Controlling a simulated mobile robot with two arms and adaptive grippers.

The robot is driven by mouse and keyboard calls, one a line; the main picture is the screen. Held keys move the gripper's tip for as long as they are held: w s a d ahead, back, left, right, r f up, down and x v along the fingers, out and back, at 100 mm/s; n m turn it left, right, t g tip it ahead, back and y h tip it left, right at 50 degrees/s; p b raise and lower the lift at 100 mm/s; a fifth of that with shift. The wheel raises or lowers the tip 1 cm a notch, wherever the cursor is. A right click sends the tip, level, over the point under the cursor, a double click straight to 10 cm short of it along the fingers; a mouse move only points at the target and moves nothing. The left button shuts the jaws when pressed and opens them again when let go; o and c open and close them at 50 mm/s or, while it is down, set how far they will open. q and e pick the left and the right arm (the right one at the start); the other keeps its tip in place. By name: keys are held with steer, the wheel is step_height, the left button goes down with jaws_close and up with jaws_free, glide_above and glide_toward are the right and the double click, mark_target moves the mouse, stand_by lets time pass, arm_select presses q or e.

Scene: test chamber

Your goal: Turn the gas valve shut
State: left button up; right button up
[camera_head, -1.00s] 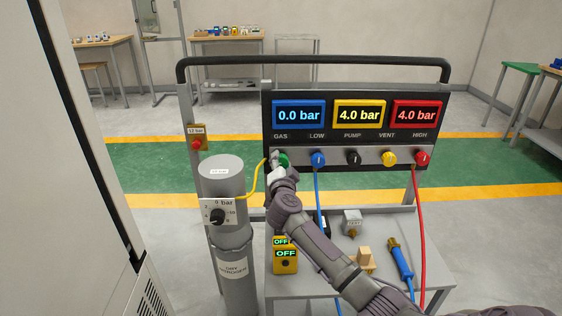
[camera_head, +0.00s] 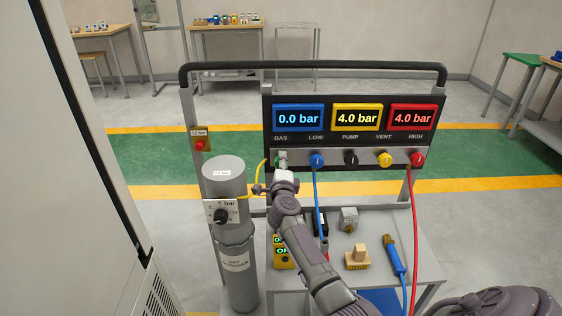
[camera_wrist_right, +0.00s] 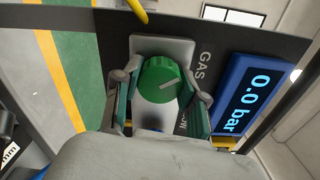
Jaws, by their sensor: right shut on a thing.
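The gas valve is a round green knob with a white pointer line, under the GAS label on the panel. It shows clearly in the right wrist view (camera_wrist_right: 158,80). In the head view only a sliver of it (camera_head: 276,161) shows behind my gripper. My right gripper (camera_wrist_right: 162,88) has one finger on each side of the knob and is shut on it. In the head view my right gripper (camera_head: 271,174) is at the panel's left end. The blue gas display (camera_head: 298,118) reads 0.0 bar. My left gripper is not in view.
Blue LOW (camera_head: 316,160), black PUMP (camera_head: 351,157), yellow VENT (camera_head: 385,159) and red HIGH (camera_head: 417,159) knobs sit to the right. A grey gas cylinder (camera_head: 226,178) stands at left, with a yellow hose (camera_head: 262,180).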

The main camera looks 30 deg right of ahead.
steer(key=m, duration=0.3)
steer(key=shift+f+m, duration=0.1)
steer(key=shift+m, duration=1.8)
steer(key=o, duration=1.1)
steer(key=shift+o, duration=0.2)
steer(key=shift+s, duration=0.1)
steer(key=v, duration=1.2)
